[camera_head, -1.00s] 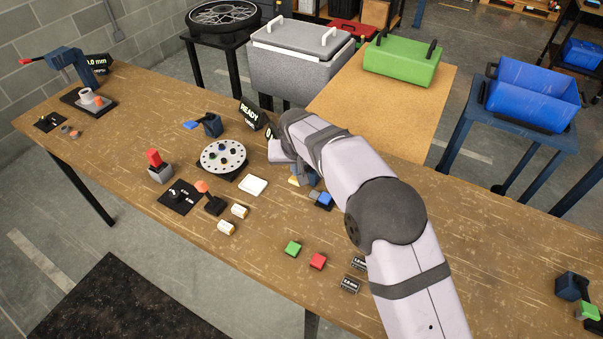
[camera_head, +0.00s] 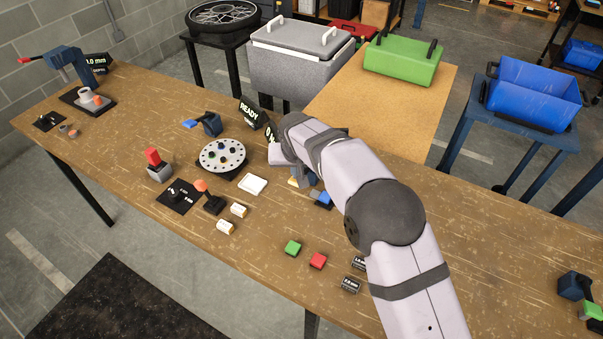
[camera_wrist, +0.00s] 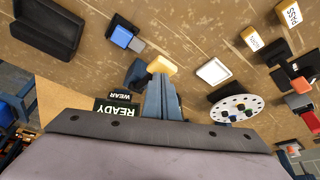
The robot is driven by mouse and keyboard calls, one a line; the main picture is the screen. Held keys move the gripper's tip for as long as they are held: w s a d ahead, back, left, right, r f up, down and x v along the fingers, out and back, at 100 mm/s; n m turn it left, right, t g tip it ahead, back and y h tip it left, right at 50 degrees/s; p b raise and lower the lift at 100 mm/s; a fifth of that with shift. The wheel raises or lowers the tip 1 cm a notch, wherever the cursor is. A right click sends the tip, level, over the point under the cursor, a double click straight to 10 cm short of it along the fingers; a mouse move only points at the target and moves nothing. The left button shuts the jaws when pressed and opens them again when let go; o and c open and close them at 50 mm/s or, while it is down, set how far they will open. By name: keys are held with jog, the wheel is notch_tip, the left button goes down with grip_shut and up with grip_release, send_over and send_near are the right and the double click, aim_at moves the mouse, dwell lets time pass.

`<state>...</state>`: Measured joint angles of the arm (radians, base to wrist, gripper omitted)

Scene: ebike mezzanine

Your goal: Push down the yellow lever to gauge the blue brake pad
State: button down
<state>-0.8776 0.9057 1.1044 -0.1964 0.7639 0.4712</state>
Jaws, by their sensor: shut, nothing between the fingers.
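The yellow lever (camera_wrist: 161,65) shows in the wrist view at the end of my fingers, on a dark blue gauge body (camera_wrist: 137,74). In the head view its yellow tip (camera_head: 293,182) peeks out below my wrist. My gripper (camera_wrist: 160,80) is shut and empty, its blue-grey fingertips right at the lever; I cannot tell whether they touch it. The blue brake pad (camera_wrist: 121,37) lies in a dark holder beside the gauge, also visible in the head view (camera_head: 325,198). Much of the gauge is hidden behind my wrist in the head view.
A READY WEAR display (camera_wrist: 118,108) stands close to my gripper. A white pad (camera_head: 253,185) and round hole plate (camera_head: 222,157) lie to the left in the head view.

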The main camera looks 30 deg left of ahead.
jog(key=shift+f+b, duration=1.25)
jog(key=shift+f, duration=0.75)
jog(key=shift+r, duration=0.2)
jog(key=shift+r+p, duration=2.55)
jog(key=shift+r, duration=1.05)
jog(key=shift+d, duration=0.15)
jog(key=d+r+m+g+h, duration=0.1)
jog(key=d+r+m+h, duration=0.15)
jog(key=d, duration=2.35)
jog(key=s+d+f+m+g, duration=0.2)
jog(key=s+d+m+g, duration=0.1)
jog(key=s+d, duration=1.7)
jog(key=shift+s+d, duration=0.3)
jog(key=shift+s, duration=0.35)
